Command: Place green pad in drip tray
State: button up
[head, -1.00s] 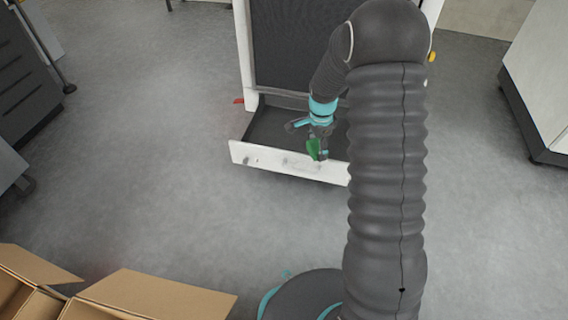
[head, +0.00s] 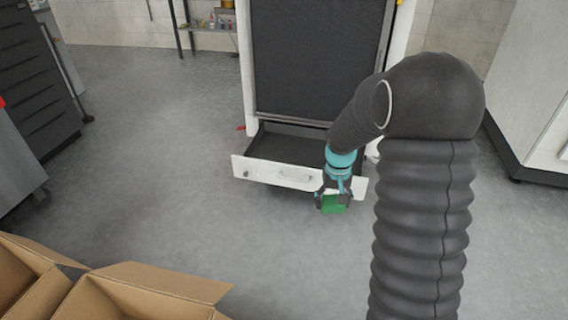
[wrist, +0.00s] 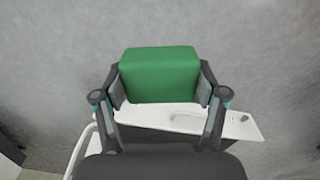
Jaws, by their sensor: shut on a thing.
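The green pad (head: 333,204) is a small block held between the fingers of my gripper (head: 334,196). In the wrist view the pad (wrist: 160,74) sits between both fingers of my gripper (wrist: 160,92), with bare floor beyond it. The drip tray (head: 258,171) is a dark, shallow drawer with a white front, pulled out at the foot of the tall machine. In the head view my gripper and the pad overlap the right part of the tray's front. The tray's white front also shows below the pad in the wrist view (wrist: 182,119). My arm hides the tray's right side.
The tall white-framed machine (head: 320,60) stands behind the tray. Open cardboard boxes (head: 140,290) lie at the lower left. A dark cabinet (head: 35,80) stands at left and a pale one (head: 530,90) at right. The floor between is clear.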

aim_at(325, 161)
jog(key=u, duration=0.05)
jog(key=k, duration=0.55)
jog(key=z, duration=0.9)
jog(key=i, duration=1.65)
jog(key=u, duration=0.9)
jog(key=i, duration=0.4)
jog(key=u, duration=0.5)
